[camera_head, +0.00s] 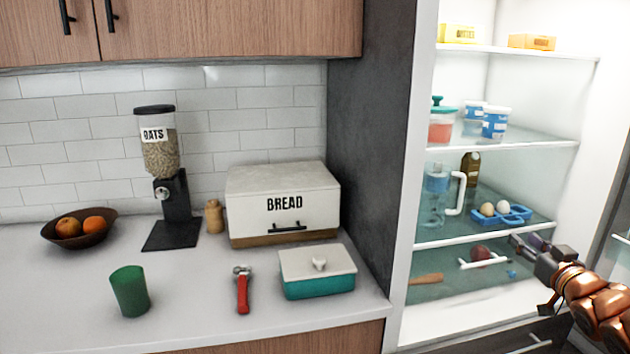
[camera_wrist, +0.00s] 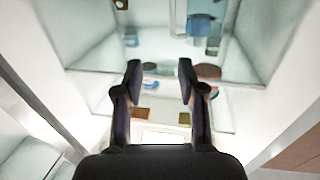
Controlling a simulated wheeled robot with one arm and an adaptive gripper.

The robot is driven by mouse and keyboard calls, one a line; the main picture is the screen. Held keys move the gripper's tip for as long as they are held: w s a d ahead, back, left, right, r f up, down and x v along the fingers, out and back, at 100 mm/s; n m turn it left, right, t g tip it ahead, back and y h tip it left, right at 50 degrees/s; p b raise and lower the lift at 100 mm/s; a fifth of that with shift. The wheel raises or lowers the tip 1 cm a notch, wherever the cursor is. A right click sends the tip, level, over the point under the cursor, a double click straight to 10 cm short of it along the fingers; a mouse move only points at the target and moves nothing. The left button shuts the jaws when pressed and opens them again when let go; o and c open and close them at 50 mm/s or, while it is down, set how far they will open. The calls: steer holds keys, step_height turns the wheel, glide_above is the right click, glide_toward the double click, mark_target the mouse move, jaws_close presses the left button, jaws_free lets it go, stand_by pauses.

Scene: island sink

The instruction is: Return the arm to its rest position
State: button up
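My gripper (camera_head: 527,243) is at the right of the head view, in front of the open fridge's lower shelves, with my copper-coloured arm coming in from the right edge. In the wrist view my gripper (camera_wrist: 160,72) shows two dark fingers spread apart with nothing between them. The gripper is open and empty. It points toward the fridge (camera_head: 413,322) interior.
The egg holder (camera_head: 515,214) with eggs and a clear pitcher (camera_head: 436,195) stand on a glass shelf near my gripper. The counter (camera_head: 195,300) at left holds a green cup (camera_head: 130,291), a bread box (camera_head: 283,205) and a teal dish (camera_head: 318,283).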

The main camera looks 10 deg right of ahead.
steer(key=s+a+f+g+p, duration=0.1)
steer(key=a+f+g+p, duration=0.15)
steer(key=a+g, duration=0.45)
steer(key=a+f+g+p, duration=0.2)
steer(key=a+f+g, duration=0.15)
steer(key=a, duration=0.75)
steer(key=s+a+f+n+g+y+p, duration=0.1)
steer(key=s+a+g, duration=0.8)
steer(key=s+a, duration=1.5)
steer(key=s+n+y+p, duration=0.1)
steer(key=s+y, duration=0.1)
steer(key=s, duration=0.1)
steer(key=shift+f+n+y+p, duration=0.15)
steer(key=shift+n+y+p, duration=0.15)
steer(key=shift+y+p, duration=0.1)
steer(key=shift+s, duration=0.1)
